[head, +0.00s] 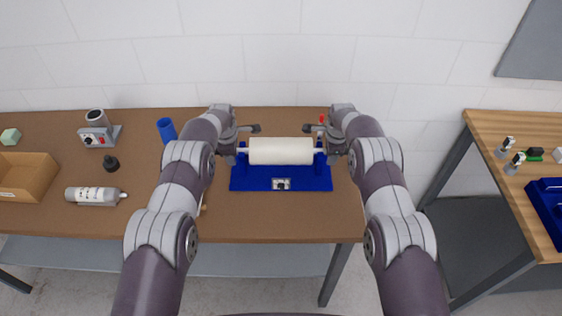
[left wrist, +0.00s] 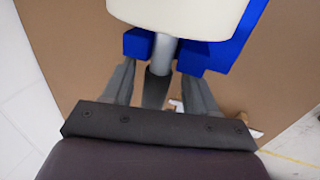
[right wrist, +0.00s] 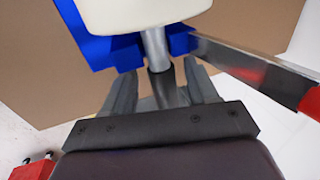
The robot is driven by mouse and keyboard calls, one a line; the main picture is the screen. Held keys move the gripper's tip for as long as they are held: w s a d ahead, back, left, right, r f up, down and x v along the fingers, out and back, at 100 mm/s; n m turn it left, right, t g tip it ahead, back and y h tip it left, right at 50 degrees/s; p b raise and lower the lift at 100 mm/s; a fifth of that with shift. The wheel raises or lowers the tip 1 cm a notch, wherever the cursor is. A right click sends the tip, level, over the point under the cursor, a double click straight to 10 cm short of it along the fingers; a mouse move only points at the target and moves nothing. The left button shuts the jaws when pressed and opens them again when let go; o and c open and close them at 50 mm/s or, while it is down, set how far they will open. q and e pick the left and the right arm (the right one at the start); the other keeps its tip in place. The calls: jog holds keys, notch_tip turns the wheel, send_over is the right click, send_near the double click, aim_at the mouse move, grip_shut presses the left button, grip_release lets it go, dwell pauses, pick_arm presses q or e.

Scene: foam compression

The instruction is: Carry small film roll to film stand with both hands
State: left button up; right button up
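The white film roll (head: 281,151) lies level across the blue film stand (head: 281,183) on the brown table, its thin shaft sticking out at both ends. My left gripper (head: 243,146) is at the left shaft end; in the left wrist view the dark-tipped shaft (left wrist: 160,56) lies between its spread fingers, with gaps on both sides. My right gripper (head: 324,145) is at the right shaft end; in the right wrist view the shaft (right wrist: 156,50) also lies between spread fingers, with gaps. The shaft passes at the stand's blue supports; whether it rests fully in them is hard to tell.
A red-ended metal bar (right wrist: 260,68) lies close to my right gripper. A blue cup (head: 166,130), grey device (head: 98,135), bottle (head: 95,196), black object (head: 111,164) and cardboard box (head: 27,176) stand left. A wooden table (head: 492,133) is at right.

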pick_arm(q)
jog(key=shift+r, duration=0.1)
pick_arm(e)
jog(key=shift+r, duration=0.3)
pick_arm(q)
jog(key=v, duration=1.1)
jog(key=shift+r, duration=0.35)
pick_arm(e)
jog(key=v, duration=1.1)
jog(key=shift+r, duration=0.2)
pick_arm(q)
jog(key=shift+s, duration=0.15)
pick_arm(e)
jog(key=shift+s, duration=0.2)
